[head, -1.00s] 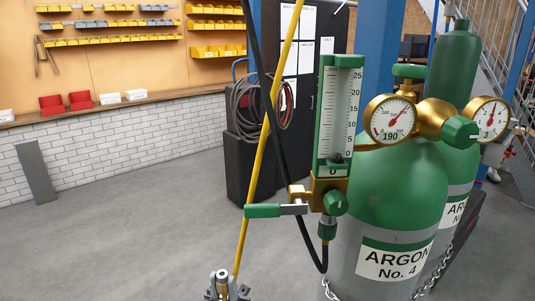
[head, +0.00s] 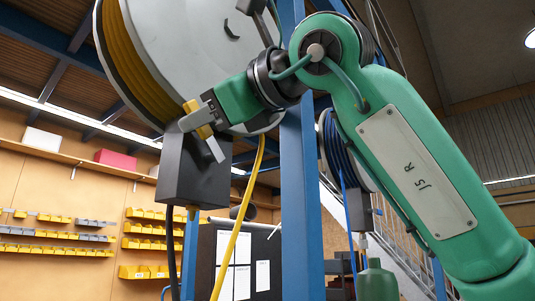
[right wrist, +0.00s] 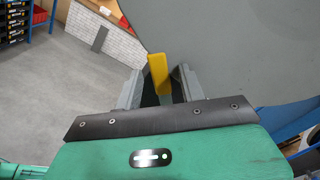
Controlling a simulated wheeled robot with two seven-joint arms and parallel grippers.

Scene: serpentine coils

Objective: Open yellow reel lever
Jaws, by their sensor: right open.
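The reel (head: 185,45) is a large grey-white drum wound with yellow hose, high up in the head view. A dark box (head: 190,182) hangs below it. A yellow lever (head: 205,131) shows above this box, partly hidden by my right gripper (head: 208,119). In the right wrist view the yellow lever (right wrist: 158,72) stands between the two grey fingers of my right gripper (right wrist: 159,88). The fingers are apart, with a gap showing on either side of the lever. My left gripper is not in view.
A blue post (head: 299,190) stands right of the reel. Another reel with blue hose (head: 340,150) is behind my right arm. A large grey surface (right wrist: 235,50) fills the right wrist view's upper right, close to the gripper.

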